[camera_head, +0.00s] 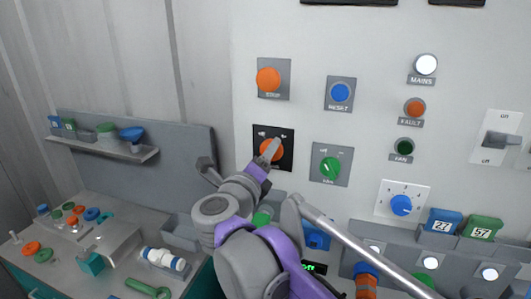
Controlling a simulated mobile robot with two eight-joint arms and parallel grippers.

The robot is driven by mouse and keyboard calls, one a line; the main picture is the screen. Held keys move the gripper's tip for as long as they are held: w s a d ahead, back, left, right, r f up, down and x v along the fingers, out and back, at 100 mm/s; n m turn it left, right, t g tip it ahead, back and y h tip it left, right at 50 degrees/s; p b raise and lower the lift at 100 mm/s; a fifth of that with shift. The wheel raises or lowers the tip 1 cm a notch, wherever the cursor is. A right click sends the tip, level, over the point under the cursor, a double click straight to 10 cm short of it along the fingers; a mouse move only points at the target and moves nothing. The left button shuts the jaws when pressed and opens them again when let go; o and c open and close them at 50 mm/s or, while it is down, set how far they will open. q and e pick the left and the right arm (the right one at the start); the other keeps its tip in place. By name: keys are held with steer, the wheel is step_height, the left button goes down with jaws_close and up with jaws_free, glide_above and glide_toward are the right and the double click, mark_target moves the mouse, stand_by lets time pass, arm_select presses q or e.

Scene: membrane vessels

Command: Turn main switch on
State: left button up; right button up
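A rotary switch with an orange knob (267,147) sits on a black plate on the white panel. I take it to be the main switch; the label under it is too small and covered to read. My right gripper (273,148), on the arm with purple bands, is at the knob and covers part of it. The white MAINS lamp (426,65) at the upper right looks bright. My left gripper is not seen.
Nearby on the panel are an orange button (268,80), a blue RESET button (340,92), a green rotary switch (330,168), a blue dial (401,205) and a grey lever switch (500,139). A bench (120,262) with small parts stands at the lower left.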

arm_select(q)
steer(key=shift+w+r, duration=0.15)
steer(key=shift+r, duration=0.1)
arm_select(e)
steer(key=shift+m, duration=0.7)
steer(key=o, duration=1.4)
steer(key=shift+c, duration=0.2)
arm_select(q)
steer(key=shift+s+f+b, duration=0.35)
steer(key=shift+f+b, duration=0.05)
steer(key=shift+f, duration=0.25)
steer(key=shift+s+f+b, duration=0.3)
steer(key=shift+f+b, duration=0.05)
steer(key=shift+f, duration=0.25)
arm_select(e)
steer(key=v, duration=1)
steer(key=shift+s, duration=0.4)
steer(key=shift+a, duration=0.1)
